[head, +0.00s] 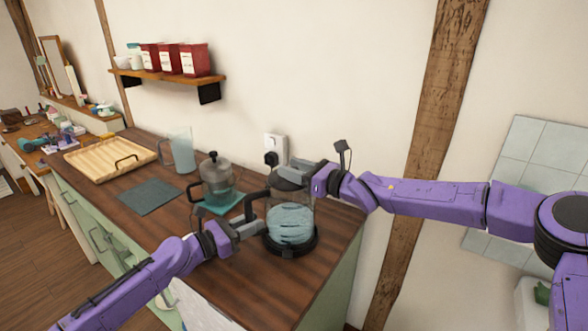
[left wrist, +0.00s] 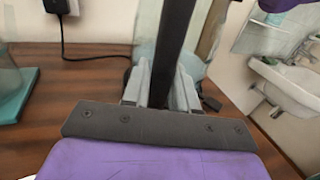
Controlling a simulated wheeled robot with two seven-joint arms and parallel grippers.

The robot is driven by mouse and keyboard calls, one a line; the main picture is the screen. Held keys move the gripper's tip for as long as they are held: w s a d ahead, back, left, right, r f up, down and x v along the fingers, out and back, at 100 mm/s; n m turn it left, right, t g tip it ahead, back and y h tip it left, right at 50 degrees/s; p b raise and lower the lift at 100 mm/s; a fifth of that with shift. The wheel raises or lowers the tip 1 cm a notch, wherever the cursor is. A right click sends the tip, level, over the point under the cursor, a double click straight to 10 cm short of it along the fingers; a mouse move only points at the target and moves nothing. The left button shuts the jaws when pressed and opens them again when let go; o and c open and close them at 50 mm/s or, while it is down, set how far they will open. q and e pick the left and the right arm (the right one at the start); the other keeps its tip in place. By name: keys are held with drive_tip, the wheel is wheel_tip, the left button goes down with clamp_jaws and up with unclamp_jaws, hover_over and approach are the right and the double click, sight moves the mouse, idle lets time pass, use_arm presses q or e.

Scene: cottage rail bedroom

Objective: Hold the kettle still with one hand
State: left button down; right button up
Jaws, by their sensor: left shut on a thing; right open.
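The kettle (head: 291,222) is a clear glass one with bluish water inside. It stands upright on a round black base (head: 292,252) near the counter's right end. My left gripper (head: 256,228) is shut on its dark handle. In the left wrist view the handle (left wrist: 174,40) rises as a black bar between the two grey fingers of the left gripper (left wrist: 160,88). My right gripper (head: 303,172) is open at the kettle's top, by the dark lid. It partly hides the lid, and I cannot tell whether it touches it.
A glass press pot (head: 217,182) stands on a teal mat just left of the kettle. A clear pitcher (head: 180,151), a dark cloth (head: 150,197) and a wooden tray (head: 108,156) lie farther left. A plugged wall socket (head: 276,147) is behind. A shelf (head: 170,76) hangs above.

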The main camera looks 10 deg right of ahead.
clamp_jaws()
drive_tip(key=shift+r, duration=0.1)
